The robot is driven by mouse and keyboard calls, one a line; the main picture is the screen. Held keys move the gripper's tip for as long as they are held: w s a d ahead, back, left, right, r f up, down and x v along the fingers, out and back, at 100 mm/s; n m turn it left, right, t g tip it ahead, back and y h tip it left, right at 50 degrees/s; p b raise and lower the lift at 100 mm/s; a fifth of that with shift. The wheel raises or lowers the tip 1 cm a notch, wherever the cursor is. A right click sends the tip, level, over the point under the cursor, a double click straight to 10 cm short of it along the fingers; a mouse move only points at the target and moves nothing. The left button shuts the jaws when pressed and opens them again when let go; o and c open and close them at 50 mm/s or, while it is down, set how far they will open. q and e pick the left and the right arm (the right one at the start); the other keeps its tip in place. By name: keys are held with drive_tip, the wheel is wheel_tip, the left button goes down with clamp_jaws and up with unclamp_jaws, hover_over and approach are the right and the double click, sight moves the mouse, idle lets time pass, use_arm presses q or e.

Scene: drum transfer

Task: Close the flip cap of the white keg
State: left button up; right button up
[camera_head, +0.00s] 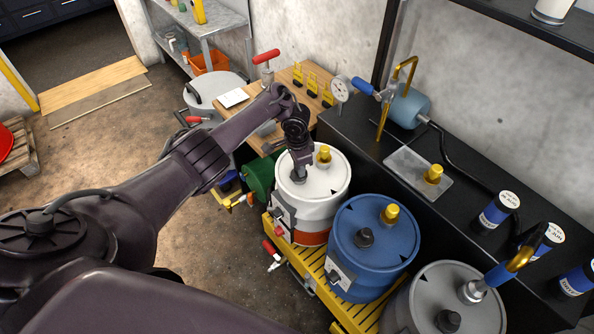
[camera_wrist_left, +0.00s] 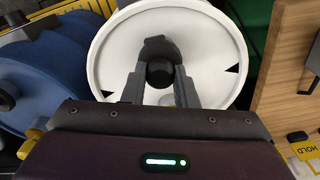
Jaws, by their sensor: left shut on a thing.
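The white keg (camera_head: 329,187), with an orange-red lower band, stands on the yellow platform. Its white top (camera_wrist_left: 112,66) fills the middle of the left wrist view. My left gripper (camera_head: 298,178) reaches down onto this top from above. In the wrist view its two grey fingers stand on either side of the round black cap (camera_wrist_left: 160,73) and are shut on it. A dark grey piece (camera_wrist_left: 158,46) shows just beyond the cap; I cannot tell whether the flip part lies fully down. The gripper hides most of the cap in the head view. My right gripper is not in view.
A gold fitting (camera_head: 323,154) rises from the white keg beside my gripper. A blue drum (camera_head: 372,262) and a grey drum (camera_head: 468,316) stand close by, to the right. A black bench (camera_head: 385,150) runs behind. A wooden table (camera_head: 290,85) stands beyond the keg.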

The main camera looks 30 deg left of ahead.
use_arm(q)
drive_tip(key=shift+d+f+g+b, duration=0.1)
drive_tip(key=shift+f+g+b, duration=0.15)
drive_tip(key=shift+g+b, duration=0.35)
drive_tip(key=o, duration=1)
drive_tip(key=shift+w, duration=0.1)
wheel_tip(320, 180, up, 8)
drive_tip(key=shift+w+f+p, duration=0.1)
drive_tip(key=shift+p, duration=0.6)
